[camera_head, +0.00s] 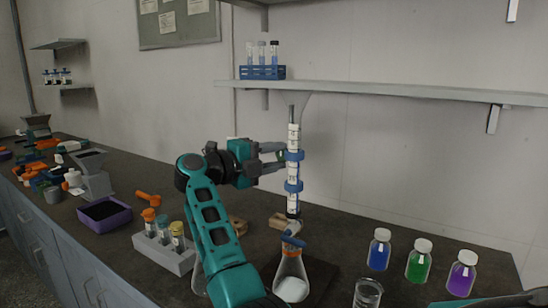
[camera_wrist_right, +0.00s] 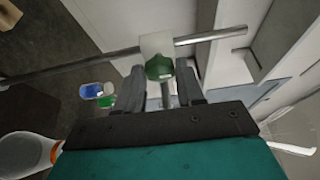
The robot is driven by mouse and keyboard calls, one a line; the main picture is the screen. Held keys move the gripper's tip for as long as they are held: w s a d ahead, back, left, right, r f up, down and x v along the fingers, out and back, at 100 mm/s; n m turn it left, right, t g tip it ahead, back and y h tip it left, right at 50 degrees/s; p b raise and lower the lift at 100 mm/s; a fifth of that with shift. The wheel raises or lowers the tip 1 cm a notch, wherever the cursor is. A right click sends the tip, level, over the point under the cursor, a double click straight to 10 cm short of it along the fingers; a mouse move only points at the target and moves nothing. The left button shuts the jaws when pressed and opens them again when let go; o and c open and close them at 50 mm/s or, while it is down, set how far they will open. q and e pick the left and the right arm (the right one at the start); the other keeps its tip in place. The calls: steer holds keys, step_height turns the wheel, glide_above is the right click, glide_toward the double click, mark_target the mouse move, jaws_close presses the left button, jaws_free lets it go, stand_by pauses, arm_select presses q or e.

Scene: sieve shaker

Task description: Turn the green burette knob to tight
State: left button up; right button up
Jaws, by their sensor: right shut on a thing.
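The burette (camera_head: 293,140) stands upright on its stand, a white tube held by blue clamps, above a flask (camera_head: 291,277). My right gripper (camera_head: 283,157) reaches in from the left at the burette's upper part. In the right wrist view the green knob (camera_wrist_right: 159,68) sits between the fingers of my right gripper (camera_wrist_right: 162,75), with a white block and a metal rod (camera_wrist_right: 210,36) behind it. The right gripper is shut on the knob. In the head view the knob is largely hidden by the fingers. My left gripper is not in view.
Blue (camera_head: 379,250), green (camera_head: 418,261) and purple (camera_head: 462,273) bottles stand at the right. A grey rack (camera_head: 165,254) with capped vials is left of my arm. A glass beaker (camera_head: 367,293) stands near the front. A shelf (camera_head: 390,91) runs behind the burette.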

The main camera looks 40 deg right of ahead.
steer(key=shift+m+y+b, duration=0.3)
steer(key=shift+m+b, duration=0.3)
steer(key=shift+m, duration=0.2)
steer(key=shift+r+m+y+b, duration=0.15)
steer(key=shift+m+y+b, duration=0.3)
steer(key=shift+m, duration=0.55)
steer(key=o, duration=1)
steer(key=a, duration=0.4)
steer(key=a+r, duration=0.1)
steer(key=a, duration=0.3)
steer(key=w+a+r, duration=0.1)
steer(key=a, duration=0.3)
steer(key=shift+a+b, duration=0.4)
